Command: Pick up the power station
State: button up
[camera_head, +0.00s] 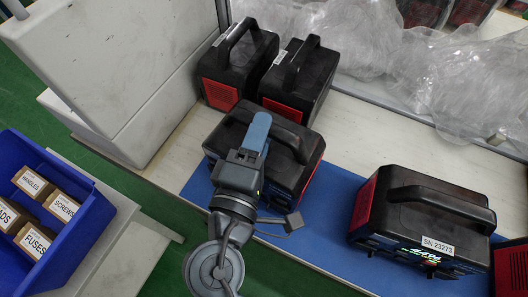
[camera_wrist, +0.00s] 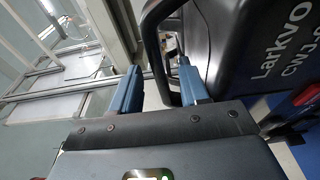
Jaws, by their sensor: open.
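A black power station (camera_head: 222,142) with red end panels and a top carry handle (camera_head: 292,137) stands on the blue mat near the middle of the head view. My gripper (camera_head: 260,122) is above it, its blue finger covering part of the top and handle. In the wrist view my gripper (camera_wrist: 160,68) has its two blue fingers apart, with the black handle (camera_wrist: 155,35) between or just beyond them. Contact cannot be told. The lettered power station body (camera_wrist: 235,55) is to the right there.
More power stations stand behind (camera_head: 235,65) (camera_head: 305,75), and one labelled SN 23273 (camera_head: 400,205) is at right. Plastic wrap (camera_head: 430,75) lies at the back. A blue bin (camera_head: 85,222) with small boxes is at left. Blue mat (camera_head: 330,215) shows between the front stations.

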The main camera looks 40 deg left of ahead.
grip_shut()
dwell(1.3)
jog(key=shift+r, duration=0.3)
